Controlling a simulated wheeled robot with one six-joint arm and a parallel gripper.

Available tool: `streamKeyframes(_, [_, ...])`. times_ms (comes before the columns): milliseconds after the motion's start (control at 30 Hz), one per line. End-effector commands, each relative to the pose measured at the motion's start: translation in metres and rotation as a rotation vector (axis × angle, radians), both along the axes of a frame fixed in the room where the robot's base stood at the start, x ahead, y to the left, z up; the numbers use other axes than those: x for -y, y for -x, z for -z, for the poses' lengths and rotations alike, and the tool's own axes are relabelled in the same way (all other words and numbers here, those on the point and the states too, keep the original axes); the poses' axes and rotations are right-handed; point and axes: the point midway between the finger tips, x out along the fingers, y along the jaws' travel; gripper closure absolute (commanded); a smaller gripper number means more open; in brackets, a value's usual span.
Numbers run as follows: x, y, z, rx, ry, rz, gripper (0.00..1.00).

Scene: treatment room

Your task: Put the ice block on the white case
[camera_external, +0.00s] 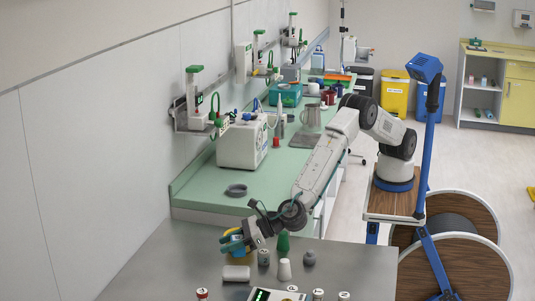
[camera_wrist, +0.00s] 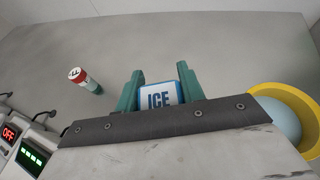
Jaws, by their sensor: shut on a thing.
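My gripper (camera_wrist: 152,82) has green fingers in the wrist view and is shut on the ice block (camera_wrist: 158,98), a white and blue block with "ICE" on it. In the external view my gripper (camera_external: 228,239) is low over the left part of the steel table. The ice block cannot be made out clearly there. A small whitish block (camera_external: 236,273) lies on the table just below the gripper in the picture; I cannot tell whether it is the white case.
A yellow bowl (camera_wrist: 310,128) with a pale blue ball (camera_wrist: 282,118) is right of the gripper. Devices with lit displays (camera_wrist: 32,155) are at lower left. Several small items (camera_external: 284,270) stand on the steel table (camera_external: 165,260), whose left part is bare.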

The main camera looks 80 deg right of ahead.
Motion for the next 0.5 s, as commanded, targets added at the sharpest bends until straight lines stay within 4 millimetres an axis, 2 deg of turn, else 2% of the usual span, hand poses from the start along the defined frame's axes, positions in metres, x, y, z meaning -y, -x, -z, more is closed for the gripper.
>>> streamKeyframes(300, [-0.001, 0.000, 0.033, -0.001, 0.000, 0.000, 0.85])
streamKeyframes(500, [-0.001, 0.000, 0.034, -0.001, -0.001, -0.001, 0.85])
